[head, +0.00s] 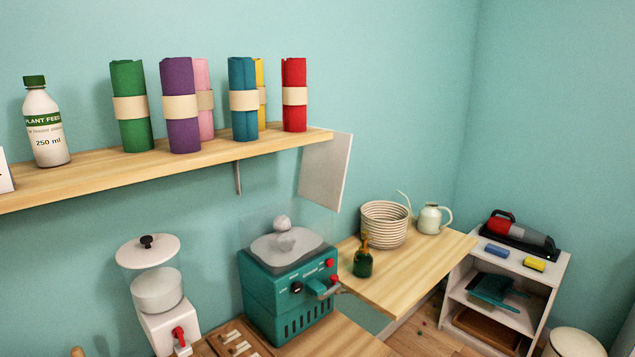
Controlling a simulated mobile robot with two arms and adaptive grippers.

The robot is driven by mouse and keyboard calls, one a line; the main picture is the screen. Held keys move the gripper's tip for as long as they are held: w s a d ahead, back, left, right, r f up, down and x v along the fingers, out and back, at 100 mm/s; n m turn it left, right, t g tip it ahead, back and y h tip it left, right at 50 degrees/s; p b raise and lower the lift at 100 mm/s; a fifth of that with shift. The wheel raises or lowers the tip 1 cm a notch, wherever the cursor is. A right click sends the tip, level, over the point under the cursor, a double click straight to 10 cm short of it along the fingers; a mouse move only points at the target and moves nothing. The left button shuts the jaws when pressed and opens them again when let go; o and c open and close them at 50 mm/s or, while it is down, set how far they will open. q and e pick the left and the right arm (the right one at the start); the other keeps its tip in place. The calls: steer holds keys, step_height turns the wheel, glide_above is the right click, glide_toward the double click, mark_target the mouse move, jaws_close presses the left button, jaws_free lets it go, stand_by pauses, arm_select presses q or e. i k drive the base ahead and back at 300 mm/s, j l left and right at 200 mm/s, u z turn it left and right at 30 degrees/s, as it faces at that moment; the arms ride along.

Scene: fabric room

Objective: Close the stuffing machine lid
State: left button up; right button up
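The teal machine (290,297) stands on the wooden counter at the lower middle in the head view. It has a dark knob, red buttons and a slotted front. A pale grey piece with a rounded knob-like top (284,238) sits on its top. A faint clear panel (318,222) rises around and behind that piece; it looks like a raised see-through lid, but its exact edges and hinge are hard to make out. Neither of my grippers is in view.
A white dispenser (170,326) with a red tap stands left of the machine, its black-knobbed lid (147,250) above a clear bowl. A wooden shelf (200,168) with fabric rolls overhangs behind. A green bottle (363,262) and a basket (384,224) stand to the right.

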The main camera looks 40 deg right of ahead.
mark_target(324, 164)
steer(key=l+u, duration=0.1)
steer(key=l, duration=1)
steer(key=l+u, duration=0.15)
steer(key=l, duration=0.4)
steer(key=l+u, duration=0.1)
steer(key=l, duration=0.45)
steer(key=k+l, duration=0.15)
steer(key=l, duration=0.4)
steer(key=l+u, duration=0.15)
steer(key=l, duration=0.4)
steer(key=k+l, duration=0.15)
steer(key=l, duration=0.35)
steer(key=k+l+u, duration=0.15)
steer(key=l, duration=0.4)
steer(key=i, duration=0.05)
